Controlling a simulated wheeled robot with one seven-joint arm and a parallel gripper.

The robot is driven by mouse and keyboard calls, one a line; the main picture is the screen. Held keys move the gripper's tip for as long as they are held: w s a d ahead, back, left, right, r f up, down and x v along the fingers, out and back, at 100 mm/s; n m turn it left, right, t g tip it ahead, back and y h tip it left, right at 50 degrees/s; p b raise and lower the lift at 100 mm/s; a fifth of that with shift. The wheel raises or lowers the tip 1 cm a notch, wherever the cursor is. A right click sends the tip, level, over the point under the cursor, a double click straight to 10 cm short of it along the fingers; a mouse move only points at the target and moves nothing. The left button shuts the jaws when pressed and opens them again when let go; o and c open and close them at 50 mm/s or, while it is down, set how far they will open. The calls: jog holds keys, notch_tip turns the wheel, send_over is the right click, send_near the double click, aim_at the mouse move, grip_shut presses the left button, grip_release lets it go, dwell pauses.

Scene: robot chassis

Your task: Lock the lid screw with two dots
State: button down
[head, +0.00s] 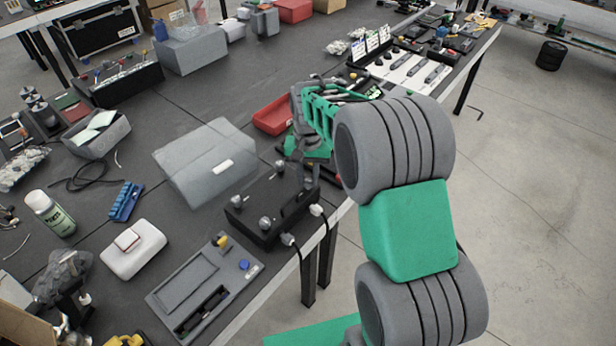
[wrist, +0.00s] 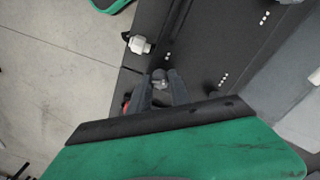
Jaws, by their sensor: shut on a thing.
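A black box (head: 262,232) with silver lid screws sits near the table's front edge, and its dark lid also shows in the wrist view (wrist: 200,45). My gripper (head: 306,182) points down over the box's right end. In the wrist view my gripper (wrist: 162,84) has its fingers on either side of a small grey screw head (wrist: 160,76) and is shut on it. A short row of small white dots (wrist: 168,56) lies beside this screw; their exact count is hard to read. The screw's lower part is hidden.
White cable plugs (head: 288,240) stick out of the box's front side; one shows close to my gripper in the wrist view (wrist: 140,45). A grey case (head: 195,150) stands behind the box, and a red bin (head: 272,114) lies beyond my gripper. A grey device (head: 195,290) sits front left.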

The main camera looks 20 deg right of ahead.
aim_at(308, 181)
jog(key=shift+m, duration=2.1)
jog(key=c, duration=1.2)
grip_release()
notch_tip(308, 181, up, 8)
jog(key=shift+f+b, duration=0.1)
jog(key=shift+b, duration=0.35)
